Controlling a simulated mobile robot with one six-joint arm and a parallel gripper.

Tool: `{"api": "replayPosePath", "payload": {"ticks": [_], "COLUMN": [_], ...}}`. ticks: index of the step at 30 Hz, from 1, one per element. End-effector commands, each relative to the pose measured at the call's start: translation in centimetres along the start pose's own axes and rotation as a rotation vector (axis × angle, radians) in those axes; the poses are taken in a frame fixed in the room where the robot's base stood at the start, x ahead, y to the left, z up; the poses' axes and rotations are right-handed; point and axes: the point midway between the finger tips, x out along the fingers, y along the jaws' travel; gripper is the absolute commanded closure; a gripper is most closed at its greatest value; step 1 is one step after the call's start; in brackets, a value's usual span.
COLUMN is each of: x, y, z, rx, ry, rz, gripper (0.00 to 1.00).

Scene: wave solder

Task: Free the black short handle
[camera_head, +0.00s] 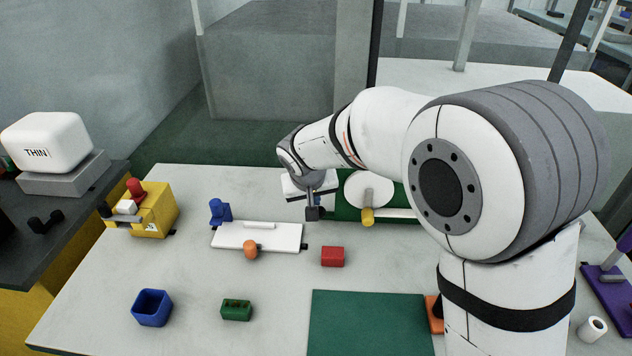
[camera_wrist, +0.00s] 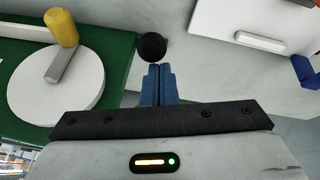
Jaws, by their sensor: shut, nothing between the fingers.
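A short black handle (camera_wrist: 152,47) shows as a round dark end just beyond my fingertips in the wrist view. In the head view a dark block (camera_head: 313,213) under my gripper appears to be the same handle. My gripper (camera_wrist: 160,68) is shut, with its two blue fingers together and nothing between them. In the head view it points down above the bench (camera_head: 180,281), between the white plate and the green board. I cannot tell whether the fingertips touch the handle. The handle's lower part and mounting are hidden.
A white disc (camera_head: 368,188) with a yellow knob (camera_head: 367,216) is right of the gripper. A white plate (camera_head: 257,237), blue clamp (camera_head: 221,212), orange knob (camera_head: 250,249) and red block (camera_head: 332,257) are near. A green mat (camera_head: 368,325) lies in front.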

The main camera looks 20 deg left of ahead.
Motion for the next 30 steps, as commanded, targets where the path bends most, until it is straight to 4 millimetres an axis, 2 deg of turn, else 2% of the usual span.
{"api": "replayPosePath", "payload": {"ticks": [20, 23, 29, 30], "x": [0.1, -0.2, -2.1, -2.9], "y": [0.2, 0.2, 0.1, -0.1], "z": [0.5, -0.1, -3.4, -3.1], "rx": [0.003, 0.004, 0.008, 0.006], "ry": [-0.011, -0.01, -0.003, 0.0], "rz": [0.004, 0.004, 0.003, 0.001], "gripper": [1.0, 1.0, 1.0, 1.0]}}
